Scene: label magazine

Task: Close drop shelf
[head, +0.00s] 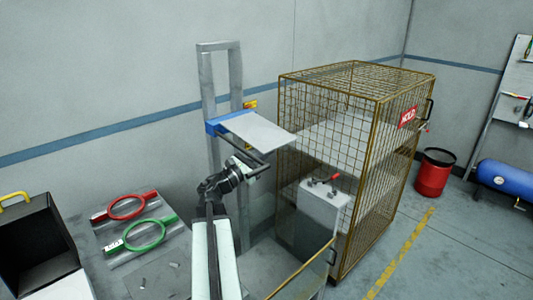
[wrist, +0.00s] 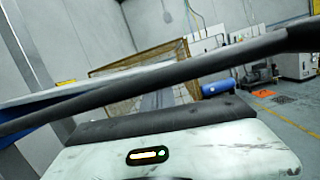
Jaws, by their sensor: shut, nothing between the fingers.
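The drop shelf (head: 258,131) is a pale panel with a blue edge on a grey upright frame (head: 209,95). It sticks out from the frame roughly level, slightly tilted. A dark bar (head: 263,157) runs below its front side. My gripper (head: 250,170) is shut and empty, just below the shelf near that bar. In the wrist view, the dark bar (wrist: 190,73) crosses in front of my gripper (wrist: 160,122), and the shelf's pale and blue edge (wrist: 40,103) shows at left. I cannot tell whether the gripper touches the bar.
A wire cage (head: 350,130) with a red HOLD sign stands close at right. Red and green ring tools (head: 130,206) lie at left beside a black open bin (head: 38,245). A red bucket (head: 434,175) stands far right.

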